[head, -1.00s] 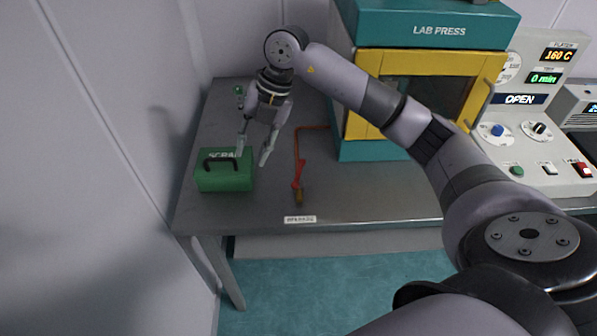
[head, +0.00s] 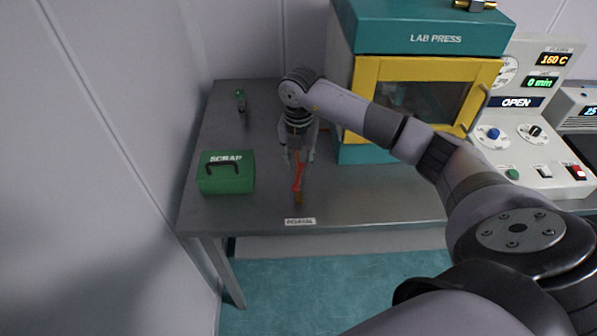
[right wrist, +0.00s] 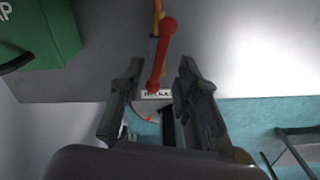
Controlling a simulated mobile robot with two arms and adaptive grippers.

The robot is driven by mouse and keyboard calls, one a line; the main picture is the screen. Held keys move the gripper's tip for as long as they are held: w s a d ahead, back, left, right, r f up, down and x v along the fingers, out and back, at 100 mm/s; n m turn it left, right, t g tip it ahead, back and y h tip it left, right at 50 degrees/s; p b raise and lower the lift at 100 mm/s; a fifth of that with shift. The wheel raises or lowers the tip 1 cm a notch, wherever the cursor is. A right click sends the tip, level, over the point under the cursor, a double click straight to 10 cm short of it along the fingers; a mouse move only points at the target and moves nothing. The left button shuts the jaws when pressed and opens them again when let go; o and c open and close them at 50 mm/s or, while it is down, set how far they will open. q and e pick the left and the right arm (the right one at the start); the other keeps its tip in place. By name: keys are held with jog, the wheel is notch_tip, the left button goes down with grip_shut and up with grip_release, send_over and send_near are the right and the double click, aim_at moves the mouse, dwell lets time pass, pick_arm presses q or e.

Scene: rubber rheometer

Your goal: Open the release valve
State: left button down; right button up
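The release valve has a red lever handle (head: 297,178) with a round knob, and a brass end (head: 298,198) near the table's front edge. In the right wrist view the red handle (right wrist: 162,55) runs between the two fingers, with clear space on both sides. My right gripper (head: 299,158) is open over the far part of the handle; it also shows open in the right wrist view (right wrist: 153,90). Whether a finger touches the handle cannot be told. My left gripper is not in view.
A green SCRAP box (head: 226,173) stands left of the valve. The teal and yellow lab press (head: 440,38) stands at the right, beside a control panel (head: 535,150) reading OPEN. A small label (head: 300,221) is on the table's front edge. A small green-topped item (head: 240,98) stands at the back left.

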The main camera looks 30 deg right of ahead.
aim_at(298, 174)
jog(key=shift+f+p, duration=0.4)
jog(key=shift+f, duration=2.25)
jog(key=shift+c, duration=0.5)
grip_shut()
